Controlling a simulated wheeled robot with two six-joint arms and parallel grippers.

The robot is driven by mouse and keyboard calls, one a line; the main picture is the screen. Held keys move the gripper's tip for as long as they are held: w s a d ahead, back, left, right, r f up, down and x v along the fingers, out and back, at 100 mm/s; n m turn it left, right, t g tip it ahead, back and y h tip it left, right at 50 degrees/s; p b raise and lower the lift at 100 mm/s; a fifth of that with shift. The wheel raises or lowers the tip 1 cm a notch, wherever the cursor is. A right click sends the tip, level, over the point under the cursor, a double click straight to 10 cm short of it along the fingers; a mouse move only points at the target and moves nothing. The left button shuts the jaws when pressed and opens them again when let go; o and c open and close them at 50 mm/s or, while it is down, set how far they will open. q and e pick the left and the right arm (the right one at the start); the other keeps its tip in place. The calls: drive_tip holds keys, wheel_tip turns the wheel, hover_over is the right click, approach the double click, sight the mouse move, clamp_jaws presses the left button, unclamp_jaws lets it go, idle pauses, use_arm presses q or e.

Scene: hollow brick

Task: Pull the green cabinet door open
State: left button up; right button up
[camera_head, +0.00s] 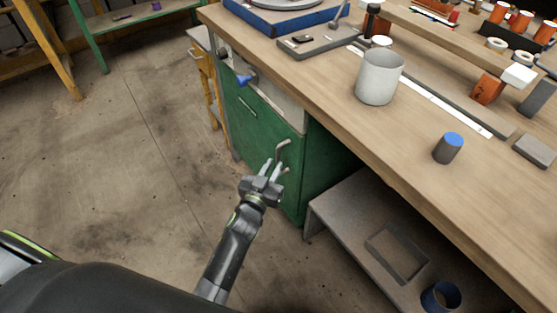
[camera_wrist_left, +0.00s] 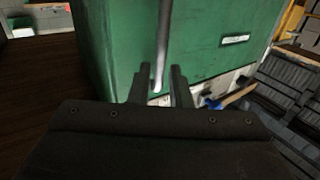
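The green cabinet door (camera_head: 255,133) is under the workbench and looks shut in the head view. It fills much of the left wrist view (camera_wrist_left: 205,30). A grey metal bar handle (camera_head: 284,146) stands out near the door's right edge. My left gripper (camera_head: 276,168) is open just in front of the door, at the handle. In the left wrist view, the handle (camera_wrist_left: 163,45) runs down toward the gap between the two dark fingertips (camera_wrist_left: 159,72), with space showing on both sides. I cannot tell whether a finger touches it. My right gripper is not in view.
The wooden workbench (camera_head: 335,75) overhangs the cabinet and holds a white cup (camera_head: 379,77) and a blue-topped cylinder (camera_head: 448,148). A low grey shelf (camera_head: 345,212) is right of the cabinet. Floor to the left is clear.

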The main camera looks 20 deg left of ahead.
sight(278, 158)
use_arm(q)
drive_tip(key=w+b, duration=0.1)
drive_tip(key=w, duration=0.2)
drive_tip(key=shift+w+d+f, duration=0.1)
drive_tip(key=shift+w+d, duration=0.05)
drive_tip(key=shift+w, duration=0.7)
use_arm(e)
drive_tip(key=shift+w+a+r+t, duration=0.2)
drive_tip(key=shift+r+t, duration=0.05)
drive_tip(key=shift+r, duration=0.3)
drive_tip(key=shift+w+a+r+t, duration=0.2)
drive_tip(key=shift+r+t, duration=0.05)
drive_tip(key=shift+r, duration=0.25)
use_arm(q)
clamp_jaws()
